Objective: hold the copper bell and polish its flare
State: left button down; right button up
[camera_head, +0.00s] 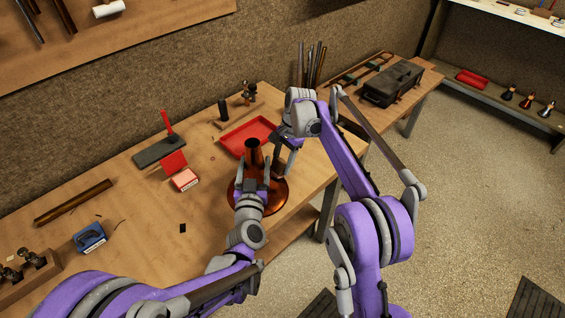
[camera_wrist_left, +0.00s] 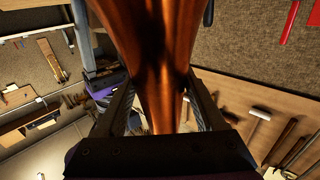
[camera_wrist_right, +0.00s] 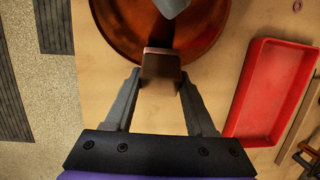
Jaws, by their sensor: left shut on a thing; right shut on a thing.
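The copper bell (camera_head: 278,196) stands on the workbench, wide flare down and narrow stem up. My left gripper (camera_head: 250,182) is shut on its stem, and the copper (camera_wrist_left: 155,45) fills the middle of the left wrist view between the fingers (camera_wrist_left: 160,112). My right gripper (camera_head: 283,156) is on the far right side of the bell. In the right wrist view its fingers (camera_wrist_right: 158,88) are shut on a small brown block (camera_wrist_right: 160,72). The block's far end overlaps the edge of the flare (camera_wrist_right: 120,30); I cannot tell whether it touches. My left arm hides part of the bell.
A red tray (camera_head: 231,141) lies just behind the bell. A red-and-white box (camera_head: 185,180), a dark slab (camera_head: 158,151), a blue object (camera_head: 90,237) and a brass tube (camera_head: 74,202) lie to the left. A dark toolbox (camera_head: 392,83) sits at the far right. The bench's front edge is close to the bell.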

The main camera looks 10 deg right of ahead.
jog(key=shift+w+a, duration=0.2)
jog(key=shift+w, duration=0.05)
jog(key=shift+s, duration=0.1)
jog(key=shift+s+d, duration=0.25)
dwell(0.3)
jog(key=shift+s+d, duration=0.1)
jog(key=shift+s, duration=0.05)
jog(key=shift+s+d, duration=0.1)
jog(key=shift+s, duration=0.1)
jog(key=shift+s, duration=0.1)
dwell(0.5)
jog(key=shift+s+d, duration=0.2)
jog(key=shift+s, duration=0.05)
dwell(0.3)
jog(key=shift+s+d, duration=0.15)
jog(key=shift+s, duration=0.2)
